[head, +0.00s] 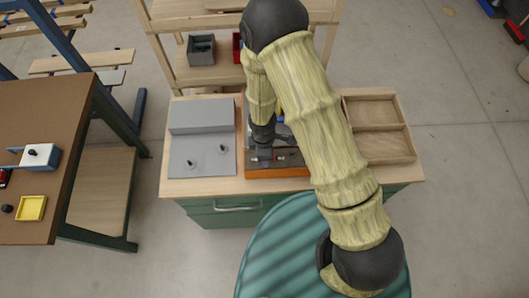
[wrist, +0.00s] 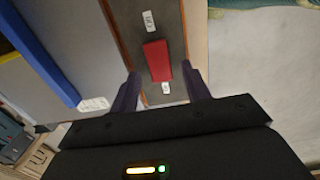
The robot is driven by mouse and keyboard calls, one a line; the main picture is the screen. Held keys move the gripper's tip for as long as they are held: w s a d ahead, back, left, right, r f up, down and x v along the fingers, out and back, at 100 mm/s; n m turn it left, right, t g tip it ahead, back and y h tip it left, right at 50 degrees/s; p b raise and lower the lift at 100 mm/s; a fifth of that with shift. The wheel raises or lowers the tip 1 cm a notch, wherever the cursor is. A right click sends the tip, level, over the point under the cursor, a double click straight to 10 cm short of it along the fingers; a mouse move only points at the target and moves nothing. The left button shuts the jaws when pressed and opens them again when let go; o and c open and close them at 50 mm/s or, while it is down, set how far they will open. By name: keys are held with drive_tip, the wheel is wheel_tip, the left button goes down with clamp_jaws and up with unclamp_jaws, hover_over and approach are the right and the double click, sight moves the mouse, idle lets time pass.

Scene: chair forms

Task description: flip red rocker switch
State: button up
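The red rocker switch (wrist: 157,60) sits on a dark panel strip (wrist: 176,20) in the wrist view. A white label (wrist: 149,21) is beyond its far end and another small label (wrist: 166,88) is at its near end. My gripper (wrist: 162,74) is open, its two dark fingers apart on either side of the switch's near end. I cannot tell whether they touch the panel. In the head view my gripper (head: 268,153) is over the orange-sided box (head: 277,173) on the workbench; my arm hides much of this box, and the switch is not clear there.
A grey stepped panel (head: 201,155) with small knobs stands left of the box. A wooden tray (head: 376,111) with two compartments is at the right. A shelf with a grey bin (head: 201,50) is behind. A brown table (head: 45,130) is at the left.

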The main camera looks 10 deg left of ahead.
wheel_tip(320, 180, up, 17)
drive_tip(key=shift+a+r+p, duration=0.2)
drive_tip(key=shift+a+p, duration=0.05)
drive_tip(key=shift+p, duration=0.2)
idle(0.3)
idle(0.4)
drive_tip(key=d+r+m+t+b, duration=0.1)
drive_tip(key=d+r+m, duration=0.3)
drive_tip(key=d+m, duration=0.6)
drive_tip(key=s+d+r+m+t+b, duration=0.1)
drive_tip(key=d+r+m, duration=0.3)
drive_tip(key=d+m, duration=0.6)
drive_tip(key=d, duration=0.3)
drive_tip(key=shift+s+m+b, duration=0.25)
drive_tip(key=shift+m+b, duration=0.05)
